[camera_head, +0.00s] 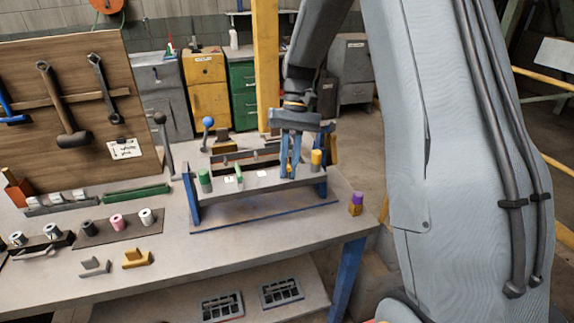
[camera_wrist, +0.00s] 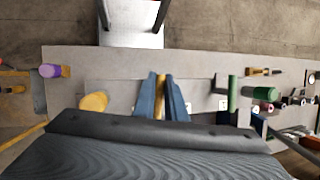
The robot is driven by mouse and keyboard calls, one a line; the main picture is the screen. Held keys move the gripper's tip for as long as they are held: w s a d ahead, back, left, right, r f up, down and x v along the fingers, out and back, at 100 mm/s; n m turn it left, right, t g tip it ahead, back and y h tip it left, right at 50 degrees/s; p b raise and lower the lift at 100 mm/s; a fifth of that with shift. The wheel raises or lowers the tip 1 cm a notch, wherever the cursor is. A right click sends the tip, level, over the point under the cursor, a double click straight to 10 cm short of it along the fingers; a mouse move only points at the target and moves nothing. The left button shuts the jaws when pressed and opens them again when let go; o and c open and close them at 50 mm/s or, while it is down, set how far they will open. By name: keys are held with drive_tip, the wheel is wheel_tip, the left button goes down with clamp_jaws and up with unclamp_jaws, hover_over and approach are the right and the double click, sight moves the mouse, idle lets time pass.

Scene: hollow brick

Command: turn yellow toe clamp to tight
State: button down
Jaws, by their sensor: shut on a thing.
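My gripper (camera_head: 290,168) reaches down over the rail of the blue-ended fixture (camera_head: 260,184). Its blue fingers show in the wrist view (camera_wrist: 160,98), shut on a narrow yellow bar that appears to be the yellow toe clamp's handle (camera_wrist: 160,84). The rest of the clamp is hidden by the fingers and palm. A green upright handle (camera_head: 238,173) stands on the same rail to the left; it also shows in the wrist view (camera_wrist: 232,95). Small white labels lie near the handles; I cannot read them.
A yellow cylinder (camera_head: 317,159) stands close right of my gripper, and a green cylinder (camera_head: 204,180) at the rail's left end. A blue-ball lever (camera_head: 208,122) rises behind. A purple-topped piece (camera_head: 356,203) sits at the bench's right corner.

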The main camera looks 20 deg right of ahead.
drive_tip(key=shift+d+n+h, duration=0.1)
drive_tip(key=shift+n+h, duration=0.2)
drive_tip(key=shift+n, duration=0.5)
drive_tip(key=c, duration=1.8)
unclamp_jaws()
drive_tip(key=shift+r, duration=0.1)
drive_tip(key=b+v, duration=0.2)
drive_tip(key=v, duration=0.5)
drive_tip(key=shift+w+r, duration=0.25)
drive_tip(key=shift+r, duration=0.05)
drive_tip(key=shift+s, duration=0.1)
